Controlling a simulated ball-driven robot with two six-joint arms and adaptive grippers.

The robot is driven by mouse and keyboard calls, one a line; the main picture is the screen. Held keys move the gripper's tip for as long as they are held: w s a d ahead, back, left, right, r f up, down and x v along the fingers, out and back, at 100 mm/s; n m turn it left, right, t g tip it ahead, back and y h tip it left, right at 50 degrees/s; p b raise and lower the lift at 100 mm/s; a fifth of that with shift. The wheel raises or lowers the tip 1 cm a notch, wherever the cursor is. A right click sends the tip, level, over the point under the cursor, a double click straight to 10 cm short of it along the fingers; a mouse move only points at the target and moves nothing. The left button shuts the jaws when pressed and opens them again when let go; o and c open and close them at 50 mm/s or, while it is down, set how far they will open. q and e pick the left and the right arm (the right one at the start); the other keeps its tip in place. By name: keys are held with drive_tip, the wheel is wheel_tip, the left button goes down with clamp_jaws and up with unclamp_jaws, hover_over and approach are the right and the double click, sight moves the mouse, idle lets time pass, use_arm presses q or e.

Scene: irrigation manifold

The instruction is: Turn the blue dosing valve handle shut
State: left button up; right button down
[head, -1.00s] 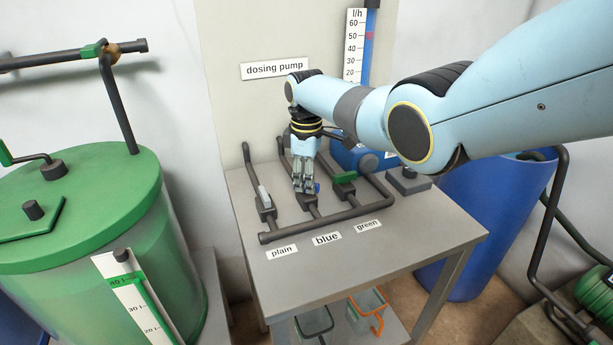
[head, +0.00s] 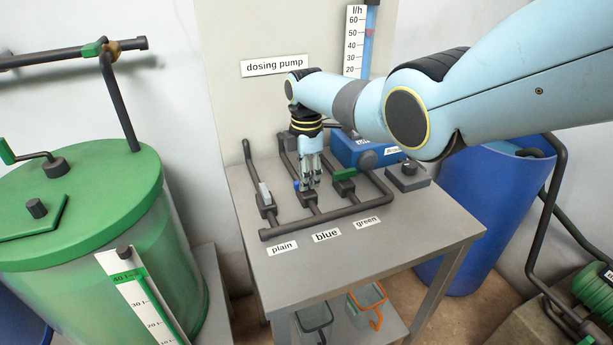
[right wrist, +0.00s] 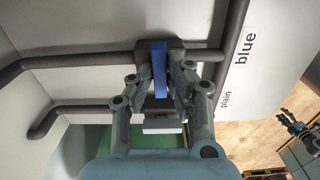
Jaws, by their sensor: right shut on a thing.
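The blue dosing valve handle (right wrist: 160,70) is a flat blue bar on the dark valve of the middle pipe, behind the "blue" label (head: 326,235). In the right wrist view it lies across its pipe (right wrist: 85,60). My right gripper (head: 311,186) points down over this valve and is shut on the handle, with a finger on each side in the right wrist view. In the head view only a small blue end shows left of the fingers. A dark jointed part at the right edge of the right wrist view looks like my left gripper (right wrist: 300,130); its jaws are too small to read.
The plain valve's grey handle (head: 264,193) lies along its pipe on the left. The green handle (head: 344,174) lies across its pipe, close on the right. A blue pump (head: 362,150) stands behind. The table front (head: 375,250) is clear. A green-lidded tank (head: 80,190) stands left.

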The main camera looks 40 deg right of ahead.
drive_tip(key=shift+w+r, duration=0.1)
idle(0.3)
drive_tip(key=c, duration=1.3)
unclamp_jaws()
wheel_tip(320, 180, up, 12)
drive_tip(key=shift+f, duration=0.1)
